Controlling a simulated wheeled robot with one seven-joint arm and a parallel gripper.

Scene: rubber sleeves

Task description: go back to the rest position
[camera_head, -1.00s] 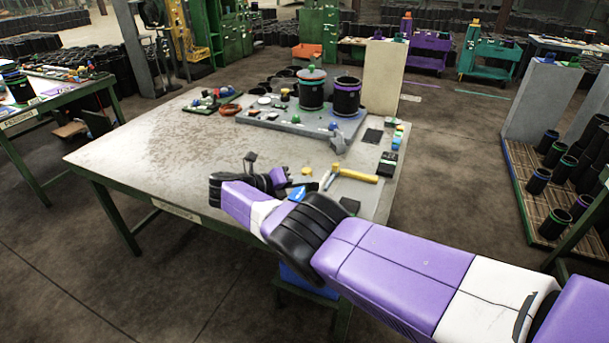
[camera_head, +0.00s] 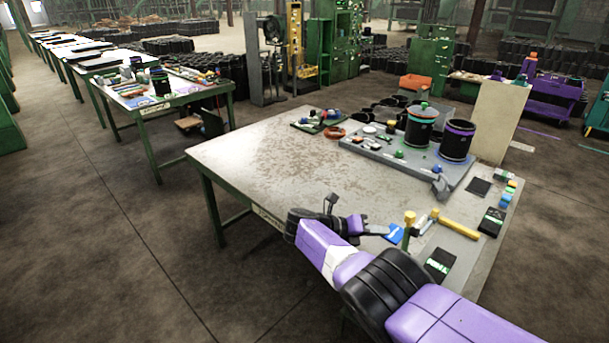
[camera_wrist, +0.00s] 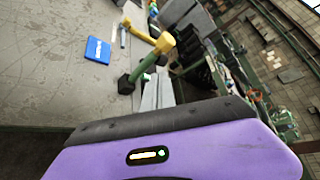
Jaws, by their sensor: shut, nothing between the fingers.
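My gripper (camera_head: 376,230) shows in the head view at the end of my purple and white arm, above the near edge of the grey worktable (camera_head: 250,160). Its fingers are shut with nothing between them. It is apart from the two black sleeves at the table's back right, one with a green band (camera_head: 420,128) and one with a purple rim (camera_head: 457,140). In the wrist view, a purple part of mine with a small lit display fills the bottom.
Near my gripper lie a blue card (camera_head: 394,234), a yellow-handled tool (camera_head: 458,228) and a black device with a green screen (camera_head: 440,264). A grey tray (camera_head: 385,158) holds the sleeves and small parts. Open floor (camera_head: 110,250) lies to the left.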

